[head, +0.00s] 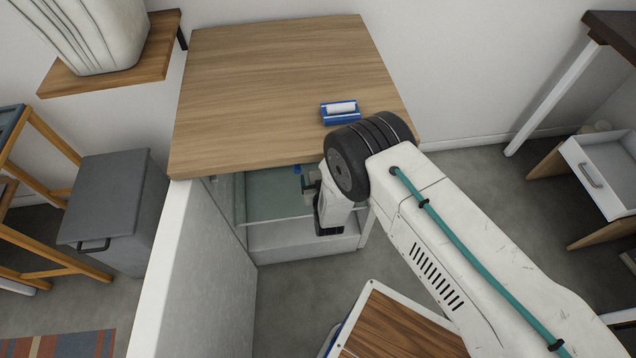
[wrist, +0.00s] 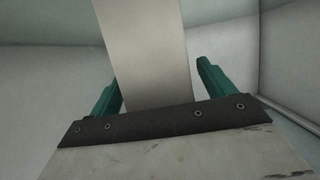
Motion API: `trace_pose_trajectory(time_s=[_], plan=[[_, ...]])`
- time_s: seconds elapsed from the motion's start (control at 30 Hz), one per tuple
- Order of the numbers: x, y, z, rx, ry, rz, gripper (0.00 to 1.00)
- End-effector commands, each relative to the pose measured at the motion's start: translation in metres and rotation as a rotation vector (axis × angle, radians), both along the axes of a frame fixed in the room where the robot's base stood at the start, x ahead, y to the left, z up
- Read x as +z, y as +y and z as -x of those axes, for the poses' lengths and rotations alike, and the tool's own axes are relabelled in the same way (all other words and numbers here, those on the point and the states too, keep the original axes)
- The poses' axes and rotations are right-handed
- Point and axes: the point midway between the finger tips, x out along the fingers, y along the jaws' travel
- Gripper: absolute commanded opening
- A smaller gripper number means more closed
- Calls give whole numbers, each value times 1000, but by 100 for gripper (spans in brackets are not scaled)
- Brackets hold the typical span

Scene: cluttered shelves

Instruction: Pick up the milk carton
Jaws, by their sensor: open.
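A tall, plain pale grey-white block (wrist: 145,45), which looks like the milk carton, stands upright between my gripper's fingers in the wrist view. My gripper (wrist: 161,85) is open, with one teal finger on each side of it. A gap shows on the right side; I cannot tell whether the left finger touches it. The block's top is cut off by the frame and its base is hidden behind the gripper body. In the head view my gripper (head: 307,185) reaches into the shelf compartment under the wooden top, and a small blue patch (head: 297,169) shows beside it.
The compartment has pale walls (wrist: 288,50) and a glassy shelf (head: 265,195). The wooden top (head: 270,80) lies above it, bearing a blue box with a white top (head: 340,112). A white side panel (head: 205,255) stands at the left. A grey bin (head: 110,205) is further left.

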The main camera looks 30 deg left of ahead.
Motion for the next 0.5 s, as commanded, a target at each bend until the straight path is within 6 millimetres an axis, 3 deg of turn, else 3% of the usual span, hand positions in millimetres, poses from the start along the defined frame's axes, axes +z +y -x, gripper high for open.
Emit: trace_pose_trajectory(time_s=[0.1,0.33,0.5], plan=[[0,-1,0,-1,0,0,82],[0,-1,-1,-1,0,0,19],[1,0,-1,-1,-1,-2,19]])
